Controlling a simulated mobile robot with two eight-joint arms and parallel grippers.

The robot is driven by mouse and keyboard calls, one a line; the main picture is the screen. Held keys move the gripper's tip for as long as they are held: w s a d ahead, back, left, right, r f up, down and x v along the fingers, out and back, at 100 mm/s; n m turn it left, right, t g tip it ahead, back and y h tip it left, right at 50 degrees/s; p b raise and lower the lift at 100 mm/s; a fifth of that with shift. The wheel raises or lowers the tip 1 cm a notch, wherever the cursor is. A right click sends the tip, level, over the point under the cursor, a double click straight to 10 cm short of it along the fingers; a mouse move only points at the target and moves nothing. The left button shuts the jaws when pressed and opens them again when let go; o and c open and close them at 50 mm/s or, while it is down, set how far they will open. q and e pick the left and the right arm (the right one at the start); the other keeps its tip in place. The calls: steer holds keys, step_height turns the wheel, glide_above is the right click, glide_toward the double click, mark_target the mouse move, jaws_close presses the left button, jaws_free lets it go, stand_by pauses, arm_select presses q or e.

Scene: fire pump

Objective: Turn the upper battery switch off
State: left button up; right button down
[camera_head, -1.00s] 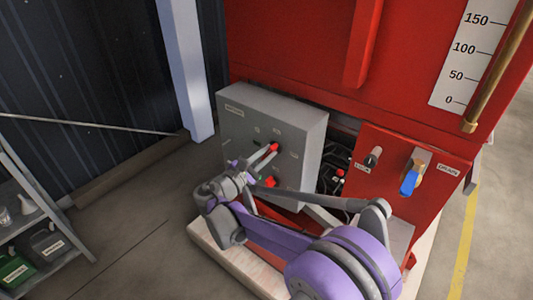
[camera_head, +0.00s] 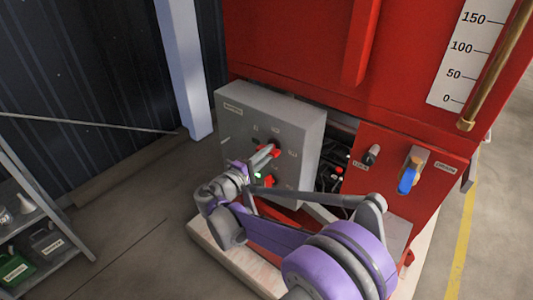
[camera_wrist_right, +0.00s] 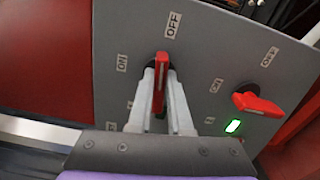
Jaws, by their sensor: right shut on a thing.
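The grey battery switch box (camera_head: 230,125) stands low on the red pump housing. Its upper red switch (camera_head: 275,152) has my right gripper (camera_head: 264,154) at it. In the right wrist view the gripper (camera_wrist_right: 161,88) is shut on this red handle (camera_wrist_right: 160,72), one finger on each side. There the handle lies nearly in line with the OFF label (camera_wrist_right: 173,25); the ON label (camera_wrist_right: 122,61) is to its left. The lower red switch (camera_head: 271,182), also in the right wrist view (camera_wrist_right: 260,104), is untouched. My left gripper is not in view.
A green lamp (camera_wrist_right: 233,126) glows beside the lower switch. Right of the box are an opening with dark parts (camera_head: 333,172) and a red panel with a blue-handled valve (camera_head: 408,180). A shelf (camera_head: 30,215) with canisters stands at left; the floor between is clear.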

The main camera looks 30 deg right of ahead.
steer(key=shift+m, duration=0.9)
steer(key=shift+f, duration=0.1)
steer(key=c, duration=0.8)
jaws_free()
steer(key=shift+c, duration=0.2)
steer(key=shift+a, duration=0.1)
steer(key=v, duration=1)
steer(key=shift+s+a, duration=0.15)
steer(key=shift+a, duration=0.15)
steer(key=shift+d, duration=0.1)
